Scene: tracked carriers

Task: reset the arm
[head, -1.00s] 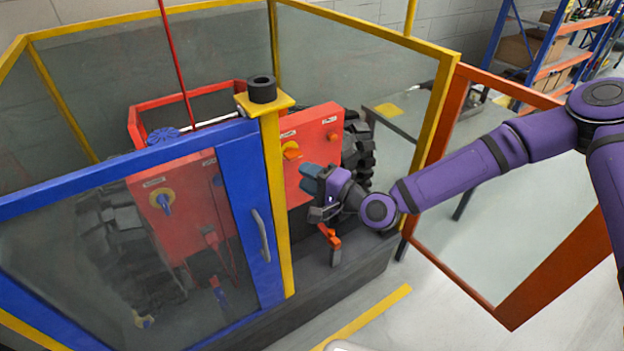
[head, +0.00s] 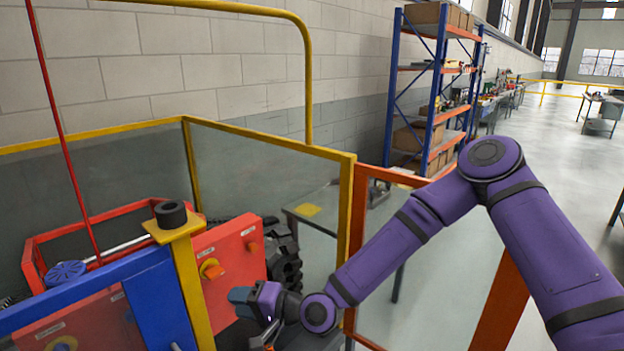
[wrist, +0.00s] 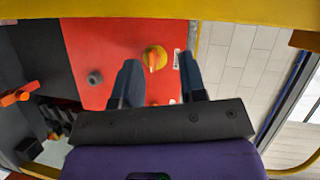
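My gripper (head: 254,318) is low in the head view, in front of the red panel's right side, at the end of my bent purple arm. In the wrist view my gripper (wrist: 160,80) has its two dark fingers apart with nothing between them. Behind the fingers is the red panel (wrist: 90,45) with a yellow-orange knob (wrist: 154,58) and a grey button (wrist: 95,77). The head view also shows the red panel (head: 225,290) and its knob (head: 211,269). I cannot tell the exact gap between fingers and panel.
A yellow post (head: 190,290) and a blue door frame (head: 155,305) stand left of my gripper. The orange-framed panel (head: 495,305) is behind my arm. A yellow-framed fence (head: 270,145) encloses the machine. A shelf rack (head: 430,90) stands beyond; open floor lies right.

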